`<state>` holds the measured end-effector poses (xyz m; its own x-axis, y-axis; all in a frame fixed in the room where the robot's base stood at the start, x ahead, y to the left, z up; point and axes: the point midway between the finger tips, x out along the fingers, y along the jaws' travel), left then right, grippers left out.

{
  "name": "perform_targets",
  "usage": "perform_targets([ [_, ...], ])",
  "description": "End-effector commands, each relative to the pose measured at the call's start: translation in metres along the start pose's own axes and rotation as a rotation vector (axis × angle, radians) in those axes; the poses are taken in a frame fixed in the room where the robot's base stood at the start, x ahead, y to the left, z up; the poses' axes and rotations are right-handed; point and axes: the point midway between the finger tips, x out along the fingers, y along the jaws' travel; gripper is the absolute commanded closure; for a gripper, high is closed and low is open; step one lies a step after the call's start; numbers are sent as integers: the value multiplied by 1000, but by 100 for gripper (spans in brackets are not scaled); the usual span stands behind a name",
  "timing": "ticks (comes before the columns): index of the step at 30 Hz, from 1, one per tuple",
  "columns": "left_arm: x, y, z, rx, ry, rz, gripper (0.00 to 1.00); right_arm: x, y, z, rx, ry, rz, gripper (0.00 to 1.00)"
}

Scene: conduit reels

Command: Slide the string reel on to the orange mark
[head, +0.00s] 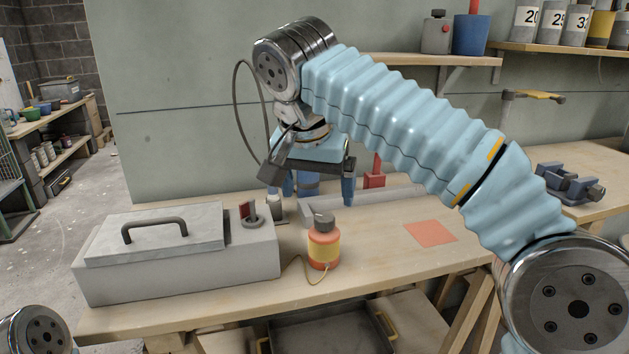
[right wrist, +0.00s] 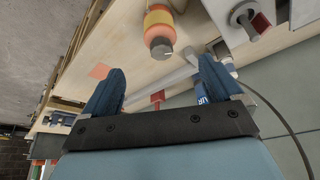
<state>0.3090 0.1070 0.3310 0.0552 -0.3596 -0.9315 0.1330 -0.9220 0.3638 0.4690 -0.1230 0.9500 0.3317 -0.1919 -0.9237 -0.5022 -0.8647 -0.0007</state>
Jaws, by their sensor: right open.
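The string reel (head: 323,246), an orange body with a yellow band and grey top, stands upright on the workbench, a thin yellow string trailing left from its base. It also shows at the top of the right wrist view (right wrist: 160,30). The orange mark (head: 430,233) is a flat square to its right on the bench; the right wrist view shows it too (right wrist: 99,71). My right gripper (head: 318,197) is open above the bench, behind the reel and apart from it. Its blue fingers (right wrist: 160,88) are spread with the reel outside them. My left gripper is out of view.
A grey lidded box (head: 180,275) with a handle fills the bench's left side. Behind my right gripper are a grey bar (head: 385,200), a red object (head: 375,178) and a blue container (head: 308,184). The bench between reel and mark looks clear. A vise (head: 570,185) stands far right.

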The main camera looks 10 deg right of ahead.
Motion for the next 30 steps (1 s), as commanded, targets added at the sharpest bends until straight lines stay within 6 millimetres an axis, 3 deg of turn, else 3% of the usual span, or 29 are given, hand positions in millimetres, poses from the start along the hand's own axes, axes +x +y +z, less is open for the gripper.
perform_targets([
  [8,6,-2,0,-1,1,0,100,17,0,1,-1,-1,2,7],
  [21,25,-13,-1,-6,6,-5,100,101,0,1,-1,-2,3,7],
  [30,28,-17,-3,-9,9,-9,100,135,0,0,0,-2,1,7],
])
